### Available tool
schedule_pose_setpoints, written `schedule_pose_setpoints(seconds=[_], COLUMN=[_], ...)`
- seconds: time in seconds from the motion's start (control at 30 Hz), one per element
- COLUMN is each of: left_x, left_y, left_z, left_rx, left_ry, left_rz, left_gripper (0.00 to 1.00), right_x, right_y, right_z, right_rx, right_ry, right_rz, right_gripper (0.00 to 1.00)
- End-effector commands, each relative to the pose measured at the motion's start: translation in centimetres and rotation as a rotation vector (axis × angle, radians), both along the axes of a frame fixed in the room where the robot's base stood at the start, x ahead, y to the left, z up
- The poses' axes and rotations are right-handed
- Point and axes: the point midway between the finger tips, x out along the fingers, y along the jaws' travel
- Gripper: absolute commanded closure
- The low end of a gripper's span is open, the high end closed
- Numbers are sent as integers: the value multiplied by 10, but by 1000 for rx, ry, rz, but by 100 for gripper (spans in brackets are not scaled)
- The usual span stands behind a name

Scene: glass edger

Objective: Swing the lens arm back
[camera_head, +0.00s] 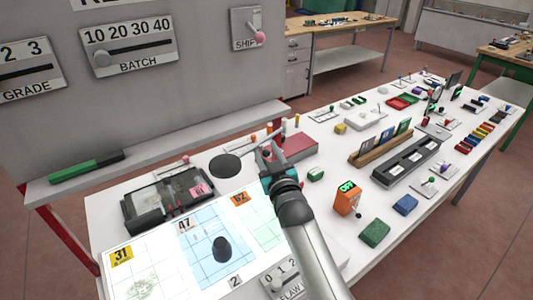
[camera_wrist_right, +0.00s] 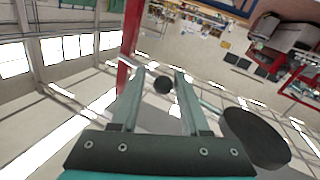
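The lens arm's dark round lens (camera_head: 225,165) sits over the white table, beside the grey cabinet's ledge. The lens also shows as a dark disc (camera_wrist_right: 256,138) to the right of my fingers in the wrist view. A small dark ball knob (camera_wrist_right: 162,86) shows between my right fingertips there, with gaps on both sides. My right gripper (camera_head: 267,156) is at the right of the lens, its fingers apart. The arm's link to the lens is partly hidden. My left gripper is in neither view.
A dark framed device (camera_head: 168,197) with a pink label lies left of the lens. A black knob-shaped piece (camera_head: 221,247) stands on the lit sheet. A reddish box (camera_head: 299,147) is right of my gripper; an orange display (camera_head: 347,198) stands farther right. The cabinet ledge (camera_head: 190,150) borders the back.

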Motion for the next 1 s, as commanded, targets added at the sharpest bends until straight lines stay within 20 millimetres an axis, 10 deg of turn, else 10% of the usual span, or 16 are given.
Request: schedule_pose_setpoints(seconds=[0.63,1.0], left_x=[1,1], left_y=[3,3], left_z=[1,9], left_rx=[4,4], left_ry=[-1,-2], left_rz=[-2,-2], left_gripper=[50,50], right_x=[-6,-55], right_y=[0,-13], right_z=[-1,-1], right_rx=[0,-1], right_ry=[0,3], right_rz=[2,2], right_gripper=[44,44])
